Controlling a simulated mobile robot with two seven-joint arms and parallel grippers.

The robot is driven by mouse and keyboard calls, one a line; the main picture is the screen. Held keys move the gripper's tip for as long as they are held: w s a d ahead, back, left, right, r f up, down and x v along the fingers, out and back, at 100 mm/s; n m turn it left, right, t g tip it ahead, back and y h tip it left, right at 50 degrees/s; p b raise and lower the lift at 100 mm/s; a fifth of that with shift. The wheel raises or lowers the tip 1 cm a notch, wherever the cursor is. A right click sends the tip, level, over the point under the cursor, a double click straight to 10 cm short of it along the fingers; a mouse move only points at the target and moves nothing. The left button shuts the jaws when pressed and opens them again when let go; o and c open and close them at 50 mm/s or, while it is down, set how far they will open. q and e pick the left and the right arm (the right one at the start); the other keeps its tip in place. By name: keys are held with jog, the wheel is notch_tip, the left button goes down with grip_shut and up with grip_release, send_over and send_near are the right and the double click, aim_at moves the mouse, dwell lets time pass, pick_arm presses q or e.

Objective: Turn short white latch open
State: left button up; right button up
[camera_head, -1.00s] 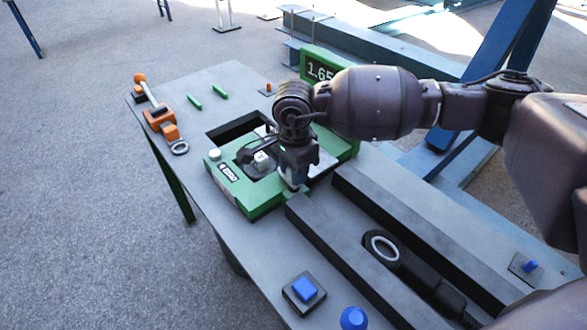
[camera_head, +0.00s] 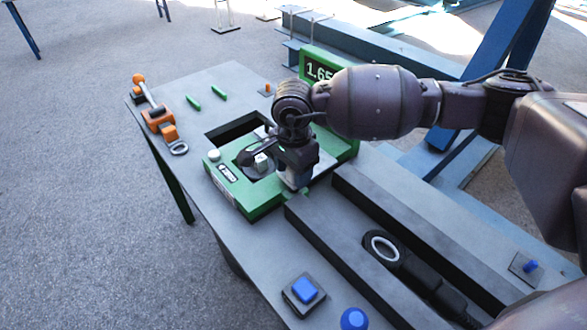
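My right gripper (camera_head: 292,180) points down over the right part of the green device (camera_head: 232,187) on the grey table. The arm and wrist cover much of the device there. I cannot tell how far apart the fingers are or whether they touch anything. A small white piece (camera_head: 261,160) on a dark part shows just left of the gripper; it may be the short white latch, but its shape is too small to be sure. A round white knob (camera_head: 214,155) stands at the device's left corner, apart from the gripper. My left gripper is out of view.
A green-framed display (camera_head: 320,70) stands behind my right wrist. Grey rails (camera_head: 330,250) and a black connector with a pale ring (camera_head: 384,249) lie at front right. A blue button (camera_head: 304,289) is at the front edge. An orange tool (camera_head: 157,118) lies at left.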

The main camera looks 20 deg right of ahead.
notch_tip(320, 180, up, 11)
jog(key=shift+f+p, duration=0.1)
jog(key=shift+p, duration=0.6)
dwell(0.4)
